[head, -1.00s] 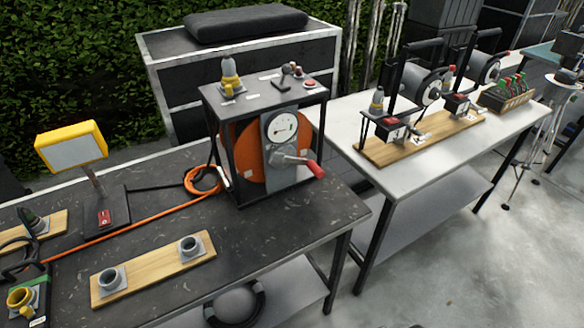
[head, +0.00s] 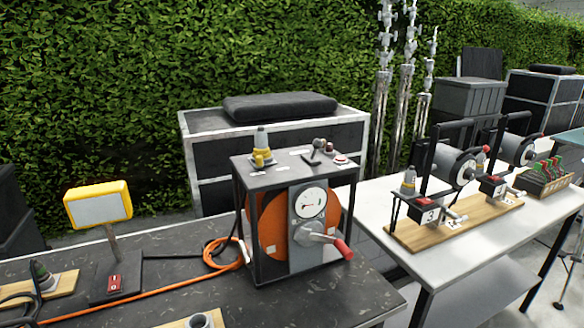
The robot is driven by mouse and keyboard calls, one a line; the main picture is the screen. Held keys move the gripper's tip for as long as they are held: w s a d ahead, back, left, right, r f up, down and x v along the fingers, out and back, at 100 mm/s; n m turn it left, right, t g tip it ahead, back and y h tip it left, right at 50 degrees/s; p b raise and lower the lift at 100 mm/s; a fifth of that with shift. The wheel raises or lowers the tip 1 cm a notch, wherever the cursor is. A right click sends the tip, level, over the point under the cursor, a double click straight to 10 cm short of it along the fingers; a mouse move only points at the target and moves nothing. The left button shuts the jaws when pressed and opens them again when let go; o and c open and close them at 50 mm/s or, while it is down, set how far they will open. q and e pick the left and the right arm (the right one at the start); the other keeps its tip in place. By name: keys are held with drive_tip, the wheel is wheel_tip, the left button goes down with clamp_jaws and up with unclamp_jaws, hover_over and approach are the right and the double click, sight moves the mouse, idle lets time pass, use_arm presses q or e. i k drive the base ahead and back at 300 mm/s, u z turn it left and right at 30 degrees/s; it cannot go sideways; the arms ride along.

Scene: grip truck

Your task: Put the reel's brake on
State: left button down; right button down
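The reel (head: 268,226) is an orange drum inside a black box frame on the dark table. Its front plate carries a round white gauge (head: 310,203) and a crank with a red handle (head: 344,249). On the frame's top (head: 290,165) stand a grey-and-yellow connector (head: 262,150), a dark lever with a round knob (head: 318,148) and a red button (head: 341,158). Which of these is the brake, I cannot tell. An orange cable (head: 140,292) runs from the reel leftward across the table. Neither of my grippers is in view.
A yellow-framed lamp (head: 98,205) stands at the left on a base with a red switch (head: 115,284). A white table (head: 450,255) at the right holds numbered reels on a board (head: 460,226). A case with a black cushion (head: 280,106) is behind.

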sight(318, 144)
drive_tip(key=u, duration=0.55)
drive_tip(key=k, duration=1.25)
drive_tip(key=z, duration=0.4)
drive_tip(key=i, duration=0.7)
drive_tip(key=z, duration=0.5)
drive_tip(key=i, duration=0.85)
drive_tip(key=u, duration=0.4)
